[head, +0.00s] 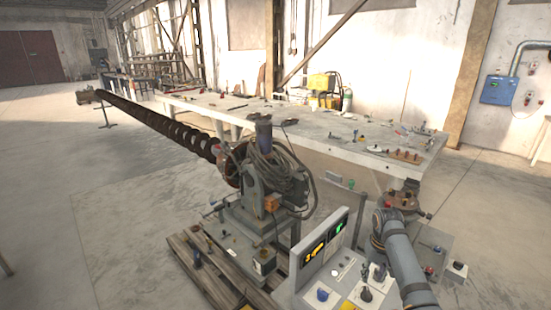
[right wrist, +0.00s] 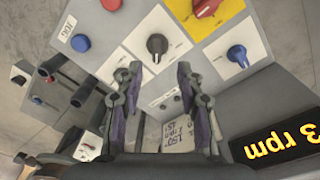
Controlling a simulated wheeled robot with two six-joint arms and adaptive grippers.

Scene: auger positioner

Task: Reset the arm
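The positioner (head: 262,185) stands left of centre in the head view, with a long dark auger (head: 165,127) reaching away to the upper left. A grey control console (head: 337,232) stands in front, with lit displays. My right gripper (right wrist: 160,98) is open and empty over the console in the right wrist view. A black knob (right wrist: 157,44) on a white label lies beyond the gap between the fingertips, apart from them. A red knob (right wrist: 206,7) on yellow and a blue knob (right wrist: 237,55) sit beside it. My left gripper is not in view.
A display (right wrist: 283,143) reading "3 rpm" is close to the right finger. Black posts (right wrist: 82,95) and a blue button (right wrist: 80,43) lie to the left. A long cluttered bench (head: 310,125) stands behind the positioner. Open floor lies at left.

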